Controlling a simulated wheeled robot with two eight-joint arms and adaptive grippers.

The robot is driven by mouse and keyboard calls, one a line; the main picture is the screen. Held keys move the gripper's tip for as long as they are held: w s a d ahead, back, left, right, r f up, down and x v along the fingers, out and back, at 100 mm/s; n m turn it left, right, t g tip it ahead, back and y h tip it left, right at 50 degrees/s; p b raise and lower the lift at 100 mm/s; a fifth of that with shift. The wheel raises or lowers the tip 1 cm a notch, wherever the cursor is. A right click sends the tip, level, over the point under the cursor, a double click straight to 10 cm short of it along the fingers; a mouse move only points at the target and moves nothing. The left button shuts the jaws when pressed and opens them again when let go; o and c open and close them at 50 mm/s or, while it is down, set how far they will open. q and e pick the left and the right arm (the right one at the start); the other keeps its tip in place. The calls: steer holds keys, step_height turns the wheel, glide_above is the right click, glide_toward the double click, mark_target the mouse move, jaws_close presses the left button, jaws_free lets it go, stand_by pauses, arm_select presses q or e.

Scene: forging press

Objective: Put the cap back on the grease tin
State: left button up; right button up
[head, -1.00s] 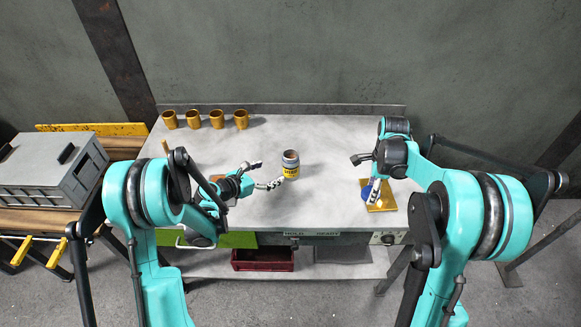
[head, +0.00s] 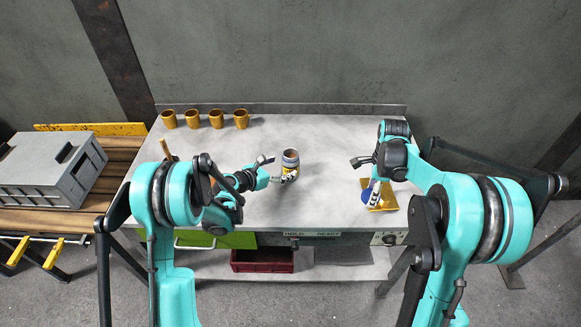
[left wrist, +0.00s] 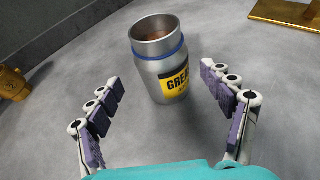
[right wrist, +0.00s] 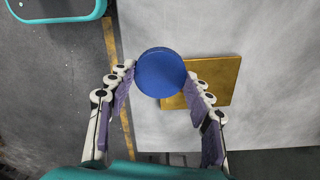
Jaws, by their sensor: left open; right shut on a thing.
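The grease tin (head: 290,158) stands upright and uncapped on the bench, grey with a yellow label. In the left wrist view the tin (left wrist: 160,65) shows its open mouth, brown contents and a blue ring below the rim. My left gripper (head: 276,168) is open at the tin; in the left wrist view its fingers (left wrist: 165,112) spread to either side, with the tin just ahead between them. The blue cap (right wrist: 160,73) is between the fingertips of my right gripper (right wrist: 158,80), which is shut on it over a brass-coloured plate (right wrist: 222,78). In the head view the gripper partly hides the cap (head: 366,194).
Several brass-coloured cups (head: 204,119) stand in a row at the bench's back left. A grey case (head: 50,170) sits on a side table at the left. A dark red bin (head: 262,260) is on the lower shelf. The middle back of the bench (head: 320,130) is clear.

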arm_select(q)
steer(key=b+x, duration=0.1)
steer(key=x, duration=0.1)
steer(key=b+x, duration=0.1)
steer(key=x, duration=0.2)
steer(key=shift+s+d+f, duration=0.1)
steer(key=shift+d+f, duration=0.15)
steer(key=shift+f, duration=0.1)
arm_select(e)
step_height(320, 180, down, 2)
steer(key=shift+f, duration=0.1)
arm_select(q)
steer(key=shift+r, duration=0.1)
steer(key=shift+s, duration=0.1)
steer(key=c, duration=1.8)
